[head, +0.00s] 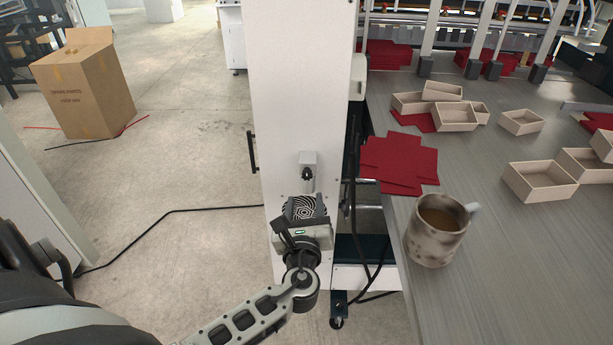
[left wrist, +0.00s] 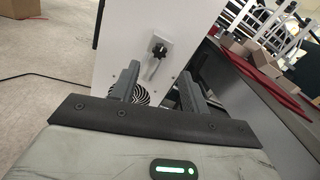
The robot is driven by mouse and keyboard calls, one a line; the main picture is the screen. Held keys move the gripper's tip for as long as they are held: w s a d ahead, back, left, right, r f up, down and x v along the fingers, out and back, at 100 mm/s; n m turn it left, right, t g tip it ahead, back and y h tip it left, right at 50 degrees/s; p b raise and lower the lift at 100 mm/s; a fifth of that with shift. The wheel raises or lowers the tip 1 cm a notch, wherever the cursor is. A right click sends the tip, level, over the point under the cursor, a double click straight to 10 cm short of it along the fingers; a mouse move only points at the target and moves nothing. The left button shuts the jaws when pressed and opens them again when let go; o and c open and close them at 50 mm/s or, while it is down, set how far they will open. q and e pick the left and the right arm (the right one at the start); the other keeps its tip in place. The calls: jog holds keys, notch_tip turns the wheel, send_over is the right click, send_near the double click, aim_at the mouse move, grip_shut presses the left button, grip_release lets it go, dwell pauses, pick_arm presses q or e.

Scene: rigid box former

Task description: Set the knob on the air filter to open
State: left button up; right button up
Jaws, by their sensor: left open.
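A small grey fitting that looks like the air filter (head: 308,159) is mounted on the face of the white machine column. A small dark knob (head: 307,174) shows on it; in the left wrist view the knob (left wrist: 160,49) sits on a light square plate, with a grey stem hanging below. The knob's setting is too small to read. My left gripper (head: 301,225) is below the fitting, in front of a black-and-white spiral disc (head: 305,206). In the left wrist view, the open fingers of my left gripper (left wrist: 158,82) stand apart and empty, short of the knob. My right gripper is out of view.
The white column (head: 300,75) fills the middle. On its right, a grey table (head: 500,260) holds a stained mug (head: 436,230), red sheets (head: 400,160) and several beige boxes (head: 540,180). A cardboard carton (head: 85,85) stands on the open floor at left. Dark cables run over the floor.

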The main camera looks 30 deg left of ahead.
aim_at(307, 176)
pick_arm(q)
jog(key=x, duration=0.8)
jog(key=shift+w+a, duration=0.15)
jog(key=shift+w, duration=0.2)
jog(key=c, duration=1)
